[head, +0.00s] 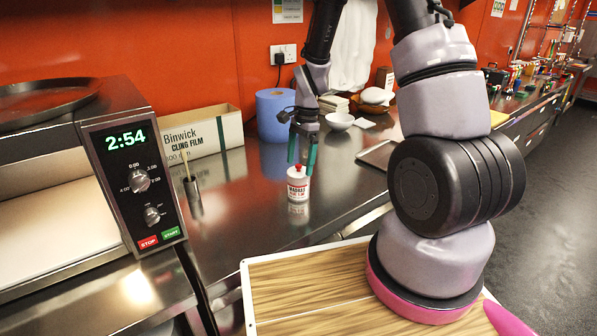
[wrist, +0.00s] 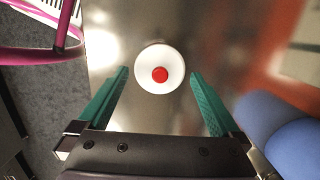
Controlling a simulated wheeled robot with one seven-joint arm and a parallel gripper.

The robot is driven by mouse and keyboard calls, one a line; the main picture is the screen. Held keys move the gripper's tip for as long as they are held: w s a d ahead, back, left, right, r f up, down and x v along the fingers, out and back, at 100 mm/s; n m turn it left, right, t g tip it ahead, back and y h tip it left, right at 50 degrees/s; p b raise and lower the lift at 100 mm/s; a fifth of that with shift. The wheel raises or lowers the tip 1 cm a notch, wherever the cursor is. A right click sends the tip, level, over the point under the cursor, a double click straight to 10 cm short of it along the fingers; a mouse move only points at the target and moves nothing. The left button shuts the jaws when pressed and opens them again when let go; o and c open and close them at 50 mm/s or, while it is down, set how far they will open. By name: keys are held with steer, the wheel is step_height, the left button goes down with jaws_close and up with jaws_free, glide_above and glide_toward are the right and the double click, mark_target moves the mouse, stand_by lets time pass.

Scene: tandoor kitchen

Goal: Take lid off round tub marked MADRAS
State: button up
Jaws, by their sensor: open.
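The round tub marked MADRAS (head: 298,190) is small and white with dark lettering, and stands upright on the steel counter. Its white lid (head: 298,172) has a red knob (head: 298,167). In the wrist view the lid (wrist: 146,79) is seen from above with its red knob (wrist: 160,74) in the middle. In the wrist view my gripper (wrist: 158,75) is open, with a finger at either side of the lid and clear gaps between. The tub's body is hidden below the lid there.
A blue paper roll (head: 275,115) stands behind the tub and also shows in the wrist view (wrist: 285,140). A cling film box (head: 200,132), a cup with sticks (head: 192,190) and a microwave (head: 130,170) are to the left. A bowl (head: 340,121) and tray (head: 378,154) are to the right.

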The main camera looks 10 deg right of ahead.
steer(key=shift+a+f, duration=0.1)
steer(key=shift+f, duration=0.25)
steer(key=c, duration=1.2)
steer(key=shift+r, duration=0.1)
